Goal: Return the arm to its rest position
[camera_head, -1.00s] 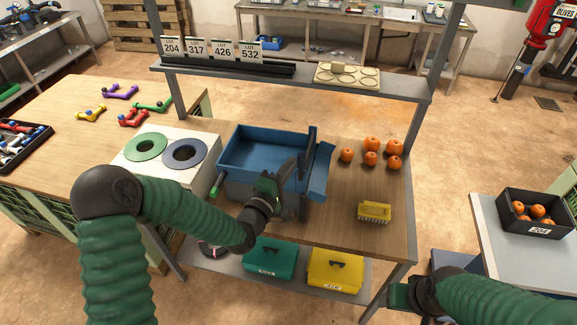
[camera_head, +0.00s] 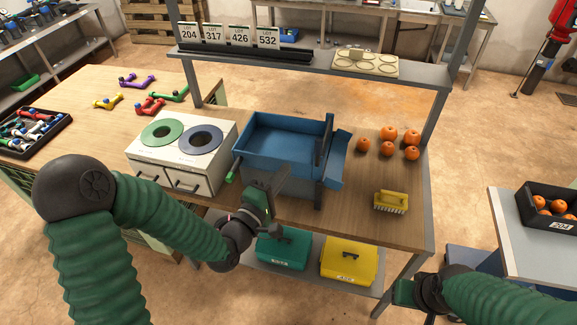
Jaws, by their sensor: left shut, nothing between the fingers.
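My left arm comes in from the left with a green ribbed sleeve. Its gripper (camera_head: 272,189) is shut and empty in front of the blue bin (camera_head: 279,150), overlapping the bin's front side in the picture. I cannot tell whether it touches the bin. My right arm comes in at the lower right, and its gripper (camera_head: 403,293) sits low beside the workbench (camera_head: 345,220). Its fingers are too unclear to tell whether they are open or shut.
A white box with two round openings (camera_head: 186,150) stands left of the bin. Several oranges (camera_head: 388,135) and a yellow brush (camera_head: 391,201) lie to the right. Teal (camera_head: 283,250) and yellow cases (camera_head: 349,262) sit on the lower shelf. A black crate (camera_head: 548,206) holds oranges.

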